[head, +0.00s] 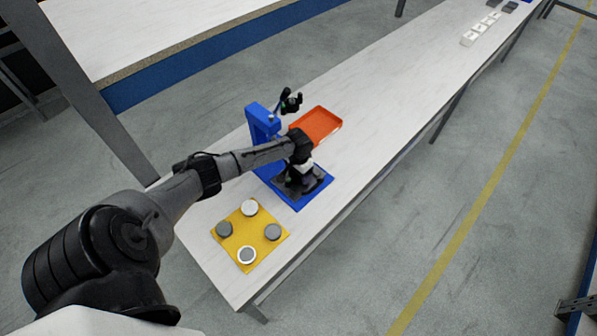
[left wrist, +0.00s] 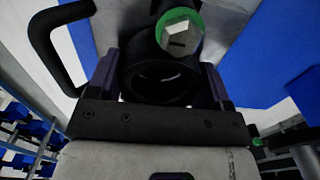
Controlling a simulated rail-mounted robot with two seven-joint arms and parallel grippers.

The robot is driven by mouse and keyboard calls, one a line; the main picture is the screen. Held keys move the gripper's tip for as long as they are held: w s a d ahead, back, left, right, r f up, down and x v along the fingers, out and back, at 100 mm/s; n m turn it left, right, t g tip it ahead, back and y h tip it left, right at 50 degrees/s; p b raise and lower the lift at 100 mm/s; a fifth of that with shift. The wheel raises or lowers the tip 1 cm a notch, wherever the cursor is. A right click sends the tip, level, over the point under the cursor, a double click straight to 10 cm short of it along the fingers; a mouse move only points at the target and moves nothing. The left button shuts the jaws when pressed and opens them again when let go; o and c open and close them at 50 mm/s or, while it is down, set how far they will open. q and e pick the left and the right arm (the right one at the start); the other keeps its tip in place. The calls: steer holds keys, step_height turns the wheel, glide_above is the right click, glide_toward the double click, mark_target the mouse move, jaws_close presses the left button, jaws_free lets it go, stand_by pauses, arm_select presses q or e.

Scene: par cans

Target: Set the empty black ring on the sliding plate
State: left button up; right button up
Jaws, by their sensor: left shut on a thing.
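My left gripper (head: 298,172) is over the dark sliding plate (head: 318,184) at the foot of the blue press. In the left wrist view, my left gripper (left wrist: 160,78) is shut on the black ring (left wrist: 158,94), with a finger on each side of it. The ring's inside looks dark and hollow. A metal piece with a green rim (left wrist: 181,36) shows just beyond the ring. In the head view the gripper mostly hides the ring, so I cannot tell whether it touches the plate. My right gripper is out of view.
The blue press (head: 262,124) has a black handle (head: 290,102) on top and a blue base (head: 322,190). An orange tray (head: 337,127) stands behind. A yellow board (head: 233,244) with several round pieces lies in front. White pieces (head: 468,38) lie far along the bench.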

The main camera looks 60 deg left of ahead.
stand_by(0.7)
arm_select(q)
steer(key=shift+f, duration=0.1)
steer(key=o, duration=0.5)
steer(key=shift+o, duration=0.2)
steer(key=o, duration=0.4)
steer(key=shift+c, duration=0.2)
step_height(320, 180, up, 14)
steer(key=p, duration=0.3)
steer(key=shift+p, duration=0.4)
steer(key=shift+f, duration=0.1)
